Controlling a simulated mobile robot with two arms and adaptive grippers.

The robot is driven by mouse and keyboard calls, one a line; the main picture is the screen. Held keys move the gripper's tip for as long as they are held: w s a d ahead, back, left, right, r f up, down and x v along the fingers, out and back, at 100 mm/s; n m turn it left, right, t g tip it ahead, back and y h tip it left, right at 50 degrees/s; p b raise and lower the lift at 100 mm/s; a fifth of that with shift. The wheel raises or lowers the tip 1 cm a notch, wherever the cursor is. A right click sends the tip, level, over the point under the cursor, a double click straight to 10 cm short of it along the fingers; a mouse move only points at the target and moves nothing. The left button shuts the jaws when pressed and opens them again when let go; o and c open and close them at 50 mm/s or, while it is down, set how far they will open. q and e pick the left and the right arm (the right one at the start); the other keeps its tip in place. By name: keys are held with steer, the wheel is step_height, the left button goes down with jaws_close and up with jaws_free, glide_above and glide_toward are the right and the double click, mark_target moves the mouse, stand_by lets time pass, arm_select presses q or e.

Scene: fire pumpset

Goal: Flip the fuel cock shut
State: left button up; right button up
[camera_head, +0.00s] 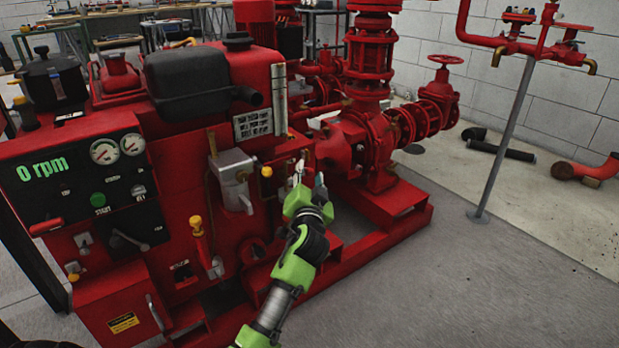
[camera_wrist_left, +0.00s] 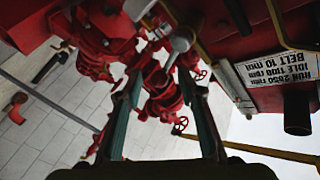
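My left gripper (camera_head: 307,181) reaches up to the right side of the red engine, just right of a grey filter housing with brass fittings (camera_head: 232,180). In the left wrist view its two dark fingers (camera_wrist_left: 160,76) stand apart, with no thing clearly held between them. A small grey round-ended lever (camera_wrist_left: 180,42), which may be the fuel cock handle, shows just beyond the fingertips. I cannot tell whether a finger touches it. In the head view the gripper and small fittings overlap there, so the cock's body and lever angle are unclear. My right gripper is not in view.
The red pump pipework and valves (camera_head: 370,130) stand right behind the gripper. A lettered plate (camera_head: 253,124) and black muffler (camera_head: 205,85) sit above left. A yellow-knobbed lever (camera_head: 197,226) is on the engine's front. The floor (camera_head: 500,270) at right is clear.

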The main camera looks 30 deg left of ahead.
arm_select(q)
steer(key=shift+x, duration=0.85)
